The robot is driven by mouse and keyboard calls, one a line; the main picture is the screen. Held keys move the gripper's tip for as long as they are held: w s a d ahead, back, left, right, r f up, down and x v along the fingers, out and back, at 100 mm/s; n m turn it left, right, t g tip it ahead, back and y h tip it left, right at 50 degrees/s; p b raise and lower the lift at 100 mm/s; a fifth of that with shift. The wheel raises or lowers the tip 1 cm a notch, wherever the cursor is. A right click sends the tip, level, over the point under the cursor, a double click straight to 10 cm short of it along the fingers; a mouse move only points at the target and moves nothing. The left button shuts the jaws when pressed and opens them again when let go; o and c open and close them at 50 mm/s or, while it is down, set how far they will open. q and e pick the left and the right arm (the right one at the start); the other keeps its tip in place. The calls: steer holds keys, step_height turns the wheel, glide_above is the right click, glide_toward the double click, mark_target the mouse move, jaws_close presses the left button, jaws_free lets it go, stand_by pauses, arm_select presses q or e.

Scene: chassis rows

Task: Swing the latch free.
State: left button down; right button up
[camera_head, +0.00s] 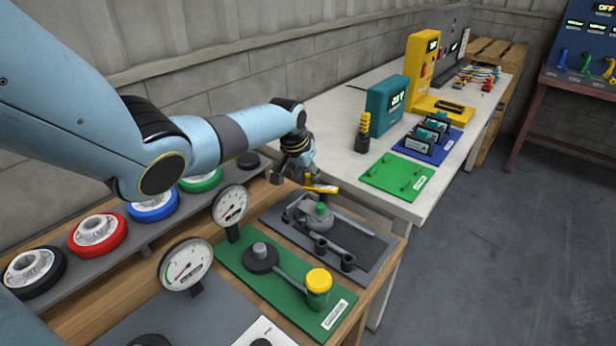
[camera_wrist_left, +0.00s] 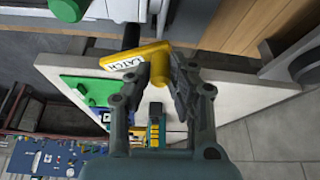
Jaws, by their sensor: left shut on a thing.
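The latch is a yellow bar with a white label reading "LATCH". In the left wrist view the latch (camera_wrist_left: 160,52) lies across the fingertips, with its labelled arm pointing left and a rounded end toward the right. My left gripper (camera_wrist_left: 160,78) is shut on the latch. My right gripper is not in view.
A green mat (camera_head: 283,297) with a yellow-capped part (camera_head: 318,282) and two dial gauges (camera_head: 186,264) stand nearer. Coloured spools (camera_head: 99,231) line the rack at left. A white table (camera_head: 395,210) behind carries a green board, blue tray and teal box. Open floor lies right.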

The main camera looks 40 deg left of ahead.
arm_select(q)
steer(key=m+b, duration=0.1)
steer(key=w+m+h+b, duration=0.1)
steer(key=m, duration=0.1)
steer(key=shift+a+f, duration=0.15)
steer(key=shift+a, duration=0.15)
steer(key=shift+w+m+b, duration=0.15)
steer(key=shift+m+b, duration=0.25)
steer(key=shift+b, duration=0.1)
steer(key=shift+h, duration=0.3)
steer(key=c, duration=1.2)
jaws_free()
steer(key=v, duration=1.2)
